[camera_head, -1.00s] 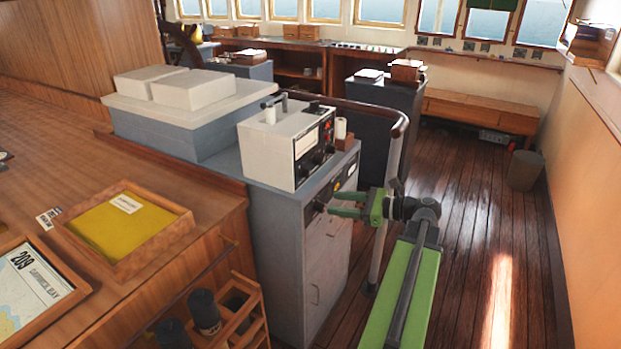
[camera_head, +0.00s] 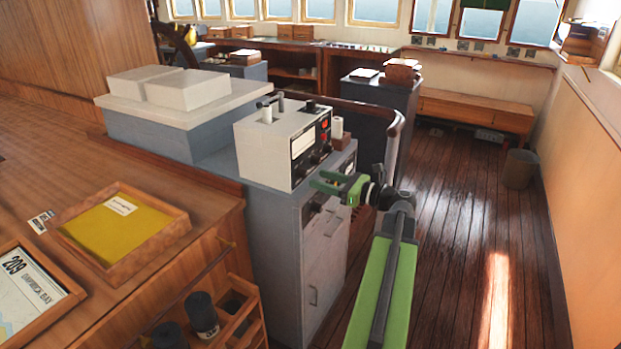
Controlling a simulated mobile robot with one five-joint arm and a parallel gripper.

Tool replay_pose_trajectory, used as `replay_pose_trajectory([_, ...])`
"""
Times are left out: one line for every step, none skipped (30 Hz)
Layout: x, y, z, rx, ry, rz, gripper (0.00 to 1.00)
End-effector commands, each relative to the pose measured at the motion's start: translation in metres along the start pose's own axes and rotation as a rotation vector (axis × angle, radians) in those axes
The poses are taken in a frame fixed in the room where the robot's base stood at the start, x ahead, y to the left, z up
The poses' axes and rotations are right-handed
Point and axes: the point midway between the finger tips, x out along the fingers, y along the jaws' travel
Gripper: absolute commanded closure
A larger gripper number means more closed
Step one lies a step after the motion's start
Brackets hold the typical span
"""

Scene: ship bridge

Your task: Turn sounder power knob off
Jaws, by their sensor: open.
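The sounder, a white box with a black front panel (camera_head: 312,141), stands on a grey cabinet (camera_head: 269,200). Its panel carries a display, a red light and small dark knobs; I cannot tell which is the power knob. My gripper (camera_head: 317,180) has green fingers and is open. Its fingertips are just in front of the lower part of the sounder panel, near the cabinet's top edge. Whether they touch anything is not clear. The gripper hides part of the panel on the cabinet front.
A curved handrail (camera_head: 397,125) stands close behind my gripper. A wooden counter with a yellow tray (camera_head: 122,228) is at left, with a rack holding dark cylinders (camera_head: 202,313) below. A bin (camera_head: 520,168) stands at right.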

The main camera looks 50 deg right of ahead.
Motion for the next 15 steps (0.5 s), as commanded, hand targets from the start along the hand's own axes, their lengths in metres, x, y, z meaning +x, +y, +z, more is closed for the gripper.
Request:
replay_pose_trajectory([0.011,0.0,0.0,0.0,0.0,0.003,0.52])
replay_pose_trajectory([0.017,0.0,0.0,0.0,0.0,0.002,0.52])
replay_pose_trajectory([0.023,0.0,0.0,0.0,0.0,0.002,0.52])
replay_pose_trajectory([0.027,0.0,0.0,0.0,0.0,0.001,0.52])
replay_pose_trajectory([0.031,-0.001,0.0,0.0,0.0,0.001,0.52])
replay_pose_trajectory([0.035,0.0,0.0,0.0,0.0,0.001,0.52])
replay_pose_trajectory([0.037,0.0,0.0,0.0,0.0,0.001,0.52])
replay_pose_trajectory([0.039,0.0,0.0,0.0,0.0,0.001,0.52])
replay_pose_trajectory([0.04,0.0,0.0,0.0,0.0,0.0,0.52])
replay_pose_trajectory([0.041,0.0,0.0,0.0,0.0,0.0,0.52])
replay_pose_trajectory([0.042,0.0,0.0,0.0,0.0,-0.001,0.52])
replay_pose_trajectory([0.042,0.0,0.0,0.0,0.0,-0.001,0.52])
replay_pose_trajectory([0.042,0.0,0.0,0.0,0.0,-0.001,0.52])
replay_pose_trajectory([0.042,0.0,0.0,0.0,0.0,-0.001,0.52])
replay_pose_trajectory([0.042,0.0,0.0,0.0,0.0,-0.001,0.52])
